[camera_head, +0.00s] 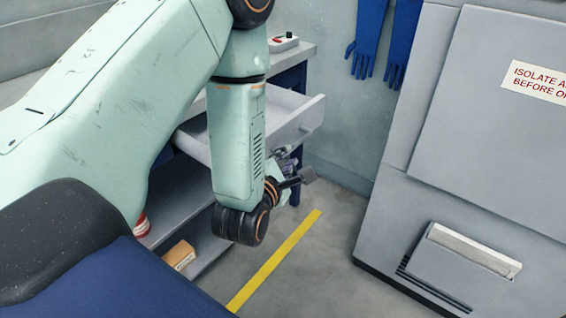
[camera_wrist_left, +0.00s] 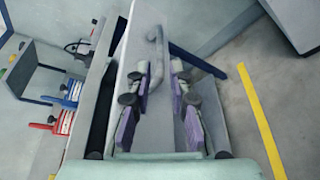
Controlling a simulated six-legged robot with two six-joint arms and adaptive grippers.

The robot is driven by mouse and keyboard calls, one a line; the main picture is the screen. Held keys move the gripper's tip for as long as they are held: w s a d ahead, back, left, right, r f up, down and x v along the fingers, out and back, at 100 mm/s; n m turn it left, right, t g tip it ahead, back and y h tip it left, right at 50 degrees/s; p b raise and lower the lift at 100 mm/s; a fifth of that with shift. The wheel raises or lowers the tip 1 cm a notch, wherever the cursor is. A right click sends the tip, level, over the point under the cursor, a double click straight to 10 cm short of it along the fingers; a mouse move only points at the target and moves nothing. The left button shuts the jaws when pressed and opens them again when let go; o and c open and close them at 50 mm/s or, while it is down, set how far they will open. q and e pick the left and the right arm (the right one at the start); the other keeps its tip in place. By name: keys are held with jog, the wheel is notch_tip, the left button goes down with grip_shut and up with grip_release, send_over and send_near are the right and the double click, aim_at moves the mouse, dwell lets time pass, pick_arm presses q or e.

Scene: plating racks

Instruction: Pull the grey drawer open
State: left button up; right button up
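The grey drawer (camera_head: 305,122) stands pulled out of the bench in the head view, its inside partly visible behind my left arm. In the left wrist view its pale front panel (camera_wrist_left: 155,128) runs up the middle, with a curved grey bar handle (camera_wrist_left: 156,48) on it. My left gripper (camera_head: 284,158) is at the drawer's front, partly hidden by my forearm. In the left wrist view its purple-padded fingers (camera_wrist_left: 161,70) are apart, on either side of the handle, with gaps showing. My right gripper is in neither view.
A shelf below holds a tan box (camera_head: 180,255) and a red-and-white item (camera_head: 142,226). Blue gloves (camera_head: 368,38) hang on the wall. A grey cabinet (camera_head: 470,130) stands right; floor with a yellow line (camera_head: 275,262) lies between.

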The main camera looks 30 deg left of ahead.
pick_arm(q)
jog(key=shift+v, duration=1.1)
jog(key=s+d+f+m+g+h, duration=0.3)
jog(key=s+f+m+g, duration=0.45)
jog(key=f+m, duration=0.75)
jog(key=s+d+f+m+g, duration=0.1)
jog(key=s+f+m+g, duration=0.1)
jog(key=s+m, duration=0.2)
jog(key=s+d+f+m+g, duration=0.1)
jog(key=s+f+m+g, duration=0.2)
jog(key=s, duration=0.7)
jog(key=s+d+f+m+g, duration=0.1)
jog(key=s+f+m+g, duration=0.1)
jog(key=s, duration=0.5)
jog(key=f+m, duration=0.1)
jog(key=m, duration=0.1)
jog(key=shift+s+m+g+h, duration=0.25)
jog(key=shift+m+g+h, duration=0.1)
jog(key=shift+m+h, duration=0.05)
